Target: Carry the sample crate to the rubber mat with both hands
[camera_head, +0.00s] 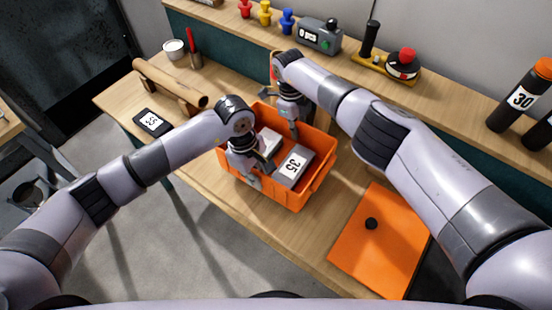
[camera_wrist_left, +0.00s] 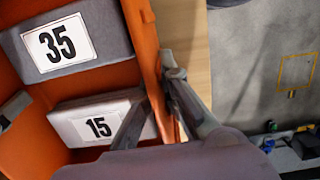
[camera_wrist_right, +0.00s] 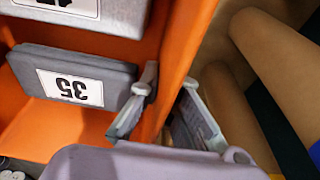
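The orange sample crate (camera_head: 283,193) stands on the wooden table near its front edge. Inside lie a grey block labelled 35 (camera_head: 292,166) and a paler block (camera_head: 269,142); the left wrist view shows a 15 on one block (camera_wrist_left: 98,124). My left gripper (camera_head: 252,172) reaches down over the crate's near-left wall, one finger on each side, and looks closed on it. My right gripper (camera_head: 290,118) straddles the far wall; in the right wrist view (camera_wrist_right: 168,80) its fingers press close on both sides of that wall.
A black piece labelled 55 (camera_head: 153,122) and a wooden roll (camera_head: 170,83) are at left. A back shelf holds a grey device (camera_head: 319,36) and a bottle labelled 30 (camera_head: 520,97).

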